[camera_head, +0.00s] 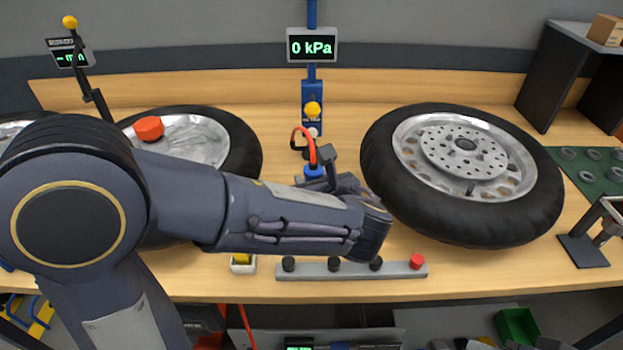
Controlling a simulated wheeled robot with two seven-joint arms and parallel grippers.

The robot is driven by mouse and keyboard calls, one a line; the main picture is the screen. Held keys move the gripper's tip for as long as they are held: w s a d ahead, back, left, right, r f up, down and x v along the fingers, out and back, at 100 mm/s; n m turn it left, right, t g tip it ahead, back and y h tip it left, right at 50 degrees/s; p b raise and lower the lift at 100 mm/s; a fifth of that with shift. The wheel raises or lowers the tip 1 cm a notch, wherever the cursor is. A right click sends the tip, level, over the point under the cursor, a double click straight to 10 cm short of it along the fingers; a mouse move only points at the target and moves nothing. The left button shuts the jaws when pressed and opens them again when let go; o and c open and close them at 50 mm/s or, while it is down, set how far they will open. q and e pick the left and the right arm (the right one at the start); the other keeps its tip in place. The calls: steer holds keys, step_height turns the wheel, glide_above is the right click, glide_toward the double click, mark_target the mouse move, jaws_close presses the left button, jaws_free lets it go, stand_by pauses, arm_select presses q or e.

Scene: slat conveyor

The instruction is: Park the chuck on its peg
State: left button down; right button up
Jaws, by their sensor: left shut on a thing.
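The chuck (313,171), a small blue piece with an orange hose curving up from it, is in the middle of the bench in the head view. My left gripper (326,166) is shut on it, in front of the blue inflator post (312,95). My forearm and wrist hide part of the fingers and whatever is below them. The post carries a yellow knob (313,109) and a small pale round part below it. I cannot tell which part is the peg. My right gripper is not in view.
A tyred wheel with a brake disc (465,146) lies close to the right of my gripper. Another wheel (225,130) lies behind my left arm with a red cap (149,128) on it. A grey strip (334,270) with caps lies at the front edge. A display (312,46) reads 0 kPa.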

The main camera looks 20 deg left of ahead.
arm_select(q)
steer(key=shift+f+b, duration=0.6)
steer(key=shift+f, duration=0.2)
steer(key=c, duration=1)
jaws_free()
steer(key=shift+r, duration=0.1)
step_height(320, 180, up, 11)
steer(key=p, duration=1)
steer(key=shift+p, duration=0.3)
